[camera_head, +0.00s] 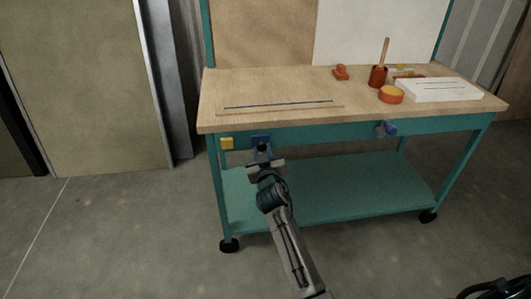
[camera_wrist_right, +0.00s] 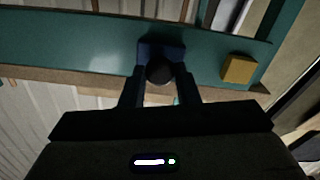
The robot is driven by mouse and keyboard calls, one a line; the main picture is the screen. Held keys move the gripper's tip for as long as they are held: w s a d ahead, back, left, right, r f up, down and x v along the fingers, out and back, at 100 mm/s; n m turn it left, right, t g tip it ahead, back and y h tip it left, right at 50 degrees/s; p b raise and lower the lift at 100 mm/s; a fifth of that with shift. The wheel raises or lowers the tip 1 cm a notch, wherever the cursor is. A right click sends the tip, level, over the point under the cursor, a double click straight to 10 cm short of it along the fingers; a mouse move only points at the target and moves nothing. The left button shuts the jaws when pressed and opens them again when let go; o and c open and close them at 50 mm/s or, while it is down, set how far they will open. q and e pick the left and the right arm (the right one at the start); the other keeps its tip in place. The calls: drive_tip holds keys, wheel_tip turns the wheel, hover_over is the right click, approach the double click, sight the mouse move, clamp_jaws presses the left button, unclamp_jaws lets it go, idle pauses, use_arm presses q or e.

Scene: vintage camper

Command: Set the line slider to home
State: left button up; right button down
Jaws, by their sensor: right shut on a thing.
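The slider is a blue block (camera_head: 261,139) with a round black knob (camera_head: 263,147) on the bench's teal front rail. A yellow block (camera_head: 227,143) sits to its left on the same rail, with a gap between them. My right gripper (camera_head: 263,157) reaches up to the knob and is shut on it. In the right wrist view, the knob (camera_wrist_right: 160,72) sits between the two fingers of my right gripper (camera_wrist_right: 160,84). The blue block (camera_wrist_right: 158,49) is behind it, and the yellow block (camera_wrist_right: 239,69) is to the right, apart.
The wooden bench top (camera_head: 240,85) carries a thin strip with a dark line (camera_head: 280,104), a red cup (camera_head: 377,77), an orange roll (camera_head: 391,94) and a white block (camera_head: 440,91). A blue handle (camera_head: 389,127) sticks out at the front right. A teal shelf (camera_head: 330,190) lies below.

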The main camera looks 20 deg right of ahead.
drive_tip(key=shift+a, duration=0.15)
drive_tip(key=c, duration=1.3)
unclamp_jaws()
drive_tip(key=shift+o, duration=1)
drive_tip(key=shift+w+a, duration=0.1)
drive_tip(key=shift+a, duration=0.15)
use_arm(q)
drive_tip(key=shift+a, duration=0.2)
use_arm(e)
drive_tip(key=shift+d, duration=0.1)
drive_tip(key=shift+s, duration=0.3)
use_arm(q)
drive_tip(key=shift+s+a+r+g+p, duration=0.2)
drive_tip(key=shift+s+g+p, duration=0.05)
drive_tip(key=shift+g+p, duration=0.05)
use_arm(e)
drive_tip(key=v, duration=1)
drive_tip(key=shift+s, duration=0.15)
